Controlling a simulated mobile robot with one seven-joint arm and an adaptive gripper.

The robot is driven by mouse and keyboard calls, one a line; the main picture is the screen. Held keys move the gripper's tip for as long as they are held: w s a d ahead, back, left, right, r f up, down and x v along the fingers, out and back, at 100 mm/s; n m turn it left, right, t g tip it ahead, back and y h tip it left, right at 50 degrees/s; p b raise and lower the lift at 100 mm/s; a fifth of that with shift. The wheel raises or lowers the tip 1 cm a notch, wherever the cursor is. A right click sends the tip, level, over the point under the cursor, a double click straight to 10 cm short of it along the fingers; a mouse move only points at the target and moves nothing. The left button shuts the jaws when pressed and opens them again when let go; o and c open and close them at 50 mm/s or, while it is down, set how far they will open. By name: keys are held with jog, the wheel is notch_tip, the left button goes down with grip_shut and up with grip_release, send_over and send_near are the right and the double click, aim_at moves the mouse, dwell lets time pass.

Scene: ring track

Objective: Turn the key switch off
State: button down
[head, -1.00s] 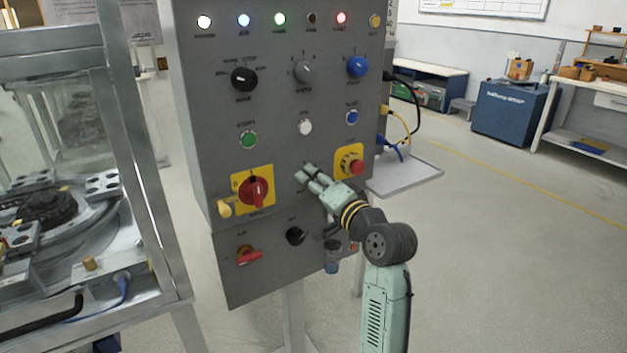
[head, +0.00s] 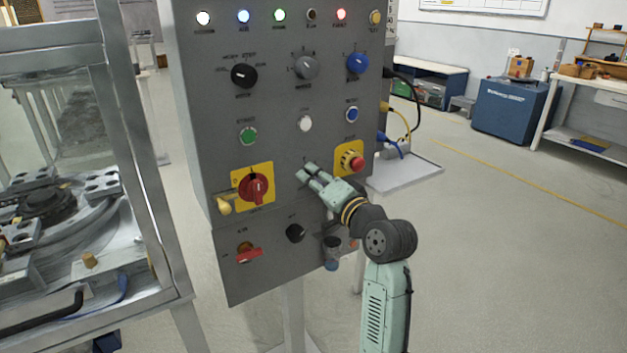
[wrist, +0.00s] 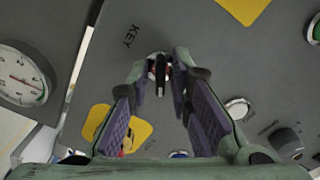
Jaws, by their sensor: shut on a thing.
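The key switch (wrist: 160,72) sits on the grey panel under the label KEY in the wrist view. It has a pale round collar and a dark narrow key standing out from it. My gripper (wrist: 163,80) has one finger on each side of the key and is shut on it. In the head view my gripper (head: 306,173) reaches the panel (head: 215,120) from the lower right, and its fingers hide the key switch. The key's exact angle is hard to read.
A red rotary switch (head: 256,188) is left of my gripper. A red emergency button on yellow (head: 352,161) is close on its right. A white button (head: 305,123) is above and a black knob (head: 295,233) below. A round gauge (wrist: 22,78) shows in the wrist view.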

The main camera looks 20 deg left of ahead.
jog(key=shift+n, duration=0.3)
jog(key=n+b, duration=0.8)
jog(key=n, duration=0.3)
jog(key=shift+b, duration=0.35)
jog(key=c, duration=1.7)
grip_release()
jog(key=shift+a, duration=0.1)
